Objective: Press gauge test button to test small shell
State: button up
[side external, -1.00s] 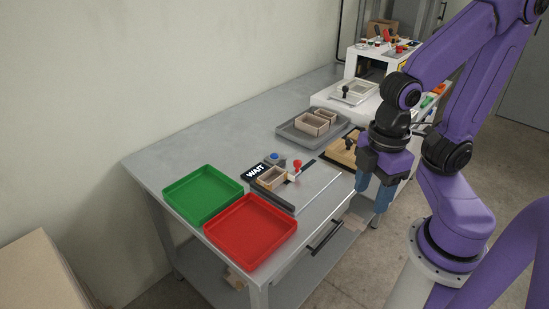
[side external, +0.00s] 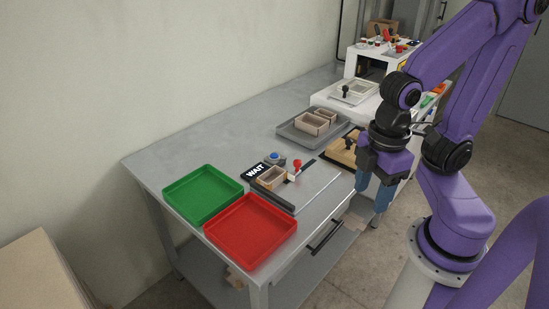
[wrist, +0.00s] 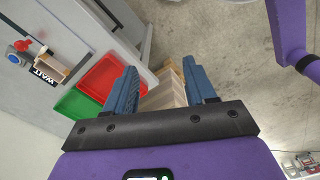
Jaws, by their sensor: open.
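The gauge (side external: 318,185) is a grey plate on the bench with a black display reading WAIT (side external: 255,171). A blue test button (side external: 275,157) is on a small grey box behind the display. The small shell (side external: 271,178), an open tan box, sits in the gauge beside a red-knobbed clamp (side external: 297,164). In the wrist view the button (wrist: 13,58), the WAIT display (wrist: 45,73) and the shell (wrist: 60,64) show at the upper left. My gripper (side external: 374,192) is open and empty, with blue fingers (wrist: 160,70), off the bench's front edge, right of the gauge and away from the button.
A green tray (side external: 203,168) and a red tray (side external: 290,229) lie left of the gauge. A grey tray (side external: 287,128) with tan boxes, a wooden block with a dark knob (side external: 342,152) and a white machine (side external: 325,99) stand further back.

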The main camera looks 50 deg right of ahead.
grip_shut()
dwell(1.9)
